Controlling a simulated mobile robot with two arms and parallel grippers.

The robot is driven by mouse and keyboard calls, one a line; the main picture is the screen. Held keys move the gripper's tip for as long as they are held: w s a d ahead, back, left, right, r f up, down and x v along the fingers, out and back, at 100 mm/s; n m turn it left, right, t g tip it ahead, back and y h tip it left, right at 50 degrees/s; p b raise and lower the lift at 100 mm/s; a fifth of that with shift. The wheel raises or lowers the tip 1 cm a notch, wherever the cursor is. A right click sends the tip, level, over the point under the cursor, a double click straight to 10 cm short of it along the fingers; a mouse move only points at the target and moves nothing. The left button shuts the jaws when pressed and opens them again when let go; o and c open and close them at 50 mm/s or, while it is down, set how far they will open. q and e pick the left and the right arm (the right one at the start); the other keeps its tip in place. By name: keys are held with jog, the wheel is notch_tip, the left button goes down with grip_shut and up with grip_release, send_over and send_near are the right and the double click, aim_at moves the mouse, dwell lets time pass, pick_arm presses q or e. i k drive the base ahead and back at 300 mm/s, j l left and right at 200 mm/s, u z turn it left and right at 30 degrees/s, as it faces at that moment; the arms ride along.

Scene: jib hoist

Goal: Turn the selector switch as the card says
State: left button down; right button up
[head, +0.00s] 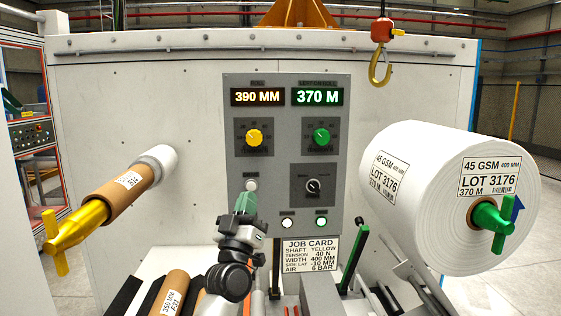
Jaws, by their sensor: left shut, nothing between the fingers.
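The selector switch (313,185) is a small black knob with a light mark on a grey plate, at the lower right of the grey control panel (283,88). Its labels and exact pointing are too small to read. The job card (310,254) below the panel reads shaft yellow, tension 40 N, width 400 mm, side lay -10 mm, air 6 bar. My left gripper (246,203) is shut and empty, with greenish fingertips up, left of and below the switch and apart from it. It is just below a pale round button (251,185); contact cannot be told. My right gripper is not in view.
Above the switch are a yellow dial (254,138), a green dial (321,137) and two displays reading 390 MM and 370 M. A large white roll (415,190) juts out at right. A yellow-ended shaft (95,222) juts out at left. A hook (380,70) hangs upper right.

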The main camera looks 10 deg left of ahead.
aim_at(313, 186)
jog(key=i+l, duration=0.1)
jog(key=l, duration=0.55)
jog(key=i+l, duration=0.1)
jog(key=l, duration=0.6)
jog(key=i+l+u, duration=0.1)
jog(key=l, duration=0.55)
